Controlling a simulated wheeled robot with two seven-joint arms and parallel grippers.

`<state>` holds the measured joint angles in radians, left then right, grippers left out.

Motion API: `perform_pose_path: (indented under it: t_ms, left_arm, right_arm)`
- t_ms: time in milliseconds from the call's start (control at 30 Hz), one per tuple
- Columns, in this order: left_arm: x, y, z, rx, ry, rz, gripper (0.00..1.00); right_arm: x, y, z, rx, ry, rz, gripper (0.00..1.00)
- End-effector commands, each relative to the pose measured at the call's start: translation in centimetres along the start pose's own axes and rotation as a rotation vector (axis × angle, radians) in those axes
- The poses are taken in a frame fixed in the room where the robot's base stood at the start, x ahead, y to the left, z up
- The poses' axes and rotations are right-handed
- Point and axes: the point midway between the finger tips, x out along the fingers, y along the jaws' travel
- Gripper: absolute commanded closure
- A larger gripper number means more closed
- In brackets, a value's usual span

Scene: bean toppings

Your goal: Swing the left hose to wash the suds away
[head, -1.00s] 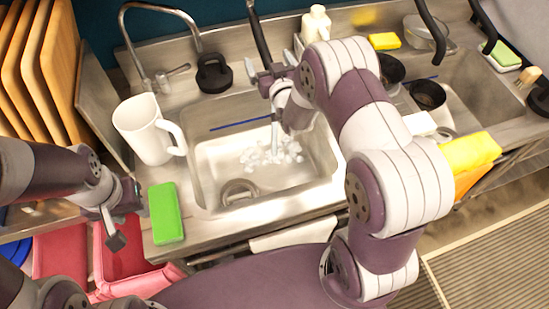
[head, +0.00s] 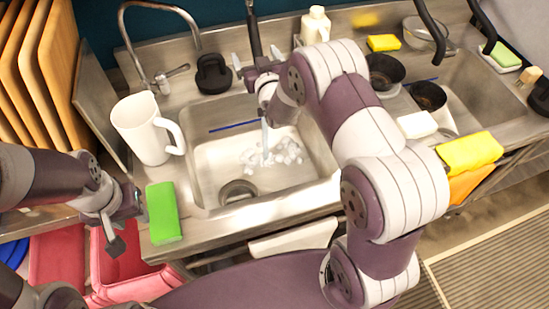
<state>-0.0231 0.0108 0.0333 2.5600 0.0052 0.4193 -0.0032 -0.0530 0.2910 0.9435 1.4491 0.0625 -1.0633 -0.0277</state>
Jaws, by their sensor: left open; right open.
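The left hose (head: 254,30) is black and hangs over the left sink basin (head: 205,165). A thin stream of water (head: 265,140) falls below it into the basin. White suds (head: 288,152) lie in a patch on the basin floor, right of the round drain (head: 238,192). My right gripper (head: 257,60) is open, its fingers spread on either side of the hose's lower part. My wrist hides the nozzle, and I cannot tell whether the fingers touch the hose. My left gripper (head: 118,222) is at the lower left, empty and open, away from the sink.
A white pitcher (head: 140,128) and a green sponge (head: 163,212) stand left of the basin. A faucet (head: 160,78) and a black weight-like object (head: 213,74) are behind. Dark pots (head: 428,95) and a yellow cloth (head: 468,152) are to the right.

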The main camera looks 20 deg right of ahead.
Motion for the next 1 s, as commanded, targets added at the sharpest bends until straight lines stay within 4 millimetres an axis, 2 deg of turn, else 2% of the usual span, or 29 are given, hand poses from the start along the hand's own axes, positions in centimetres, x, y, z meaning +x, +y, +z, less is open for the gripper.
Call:
perform_pose_path:
  t_ms: [500, 1000]
  left_arm:
    - [1.1, 0.0, 0.1, 0.0, 0.0, 0.0, 0.57]
    - [1.3, 0.0, 0.1, 0.0, 0.0, 0.0, 0.57]
  right_arm:
    - [0.7, -3.3, 0.1, 0.001, 0.0, 0.004, 0.0]
    - [0.7, -3.8, 0.4, 0.0, -0.007, 0.004, 0.0]
